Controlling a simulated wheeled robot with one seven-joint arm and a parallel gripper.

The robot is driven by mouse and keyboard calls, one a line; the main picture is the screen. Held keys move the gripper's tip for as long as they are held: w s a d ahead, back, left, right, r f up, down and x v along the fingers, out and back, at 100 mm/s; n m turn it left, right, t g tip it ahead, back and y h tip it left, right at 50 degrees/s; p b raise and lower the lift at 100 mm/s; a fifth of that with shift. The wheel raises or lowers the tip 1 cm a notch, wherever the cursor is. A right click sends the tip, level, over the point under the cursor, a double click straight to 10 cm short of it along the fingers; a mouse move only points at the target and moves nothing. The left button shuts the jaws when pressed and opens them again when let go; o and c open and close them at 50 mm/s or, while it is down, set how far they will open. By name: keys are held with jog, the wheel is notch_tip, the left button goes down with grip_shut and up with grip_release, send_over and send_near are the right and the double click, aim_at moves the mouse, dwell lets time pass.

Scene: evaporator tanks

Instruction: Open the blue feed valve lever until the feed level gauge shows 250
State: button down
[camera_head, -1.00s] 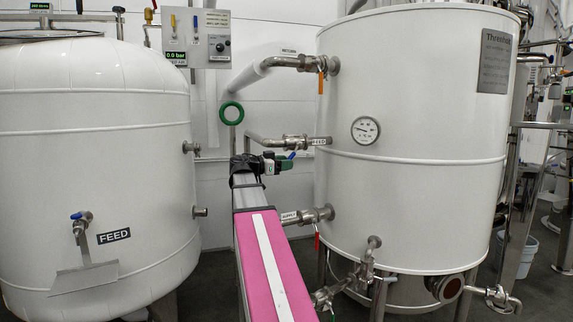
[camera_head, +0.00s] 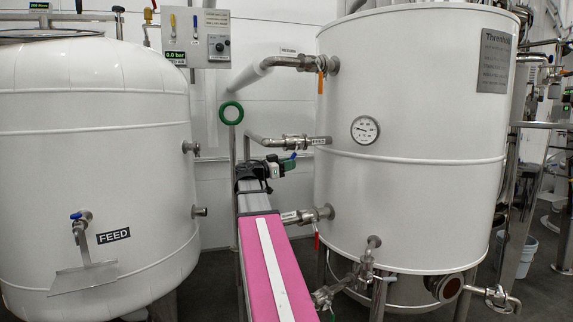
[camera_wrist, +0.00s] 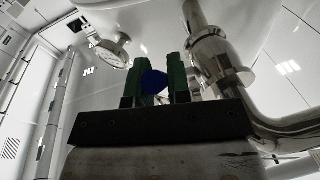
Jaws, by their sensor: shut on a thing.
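The blue feed valve lever (camera_head: 293,156) shows as a small blue tip just under the pipe marked FEED, left of the right-hand white tank. My gripper (camera_head: 284,166) is at this lever; its green fingers reach it from the left. In the wrist view my gripper (camera_wrist: 154,82) is shut on the blue lever (camera_wrist: 153,80), which shows end-on between the two green fingers. The fingers hide most of the lever and its valve. A small green display (camera_head: 39,5) at the top left edge shows a number in litres, too small to read surely.
The FEED tank (camera_head: 95,150) stands left, with another blue-handled valve (camera_head: 80,216). The large tank (camera_head: 410,130) stands right, with a dial gauge (camera_head: 365,129) and steel pipes close to my gripper. A control panel (camera_head: 196,38) reads 0.0 bar. A steel pipe (camera_wrist: 207,50) passes beside the fingers.

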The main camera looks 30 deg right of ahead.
jog(key=shift+s+d+f+h, duration=0.2)
jog(key=shift+d+f+h, duration=0.15)
jog(key=shift+d+h, duration=0.45)
jog(key=shift+a, duration=0.2)
jog(key=c, duration=1.1)
grip_release()
jog(key=v, duration=1)
jog(key=shift+w+a+f, duration=0.1)
jog(key=shift+a+f, duration=0.2)
jog(key=shift+a, duration=0.05)
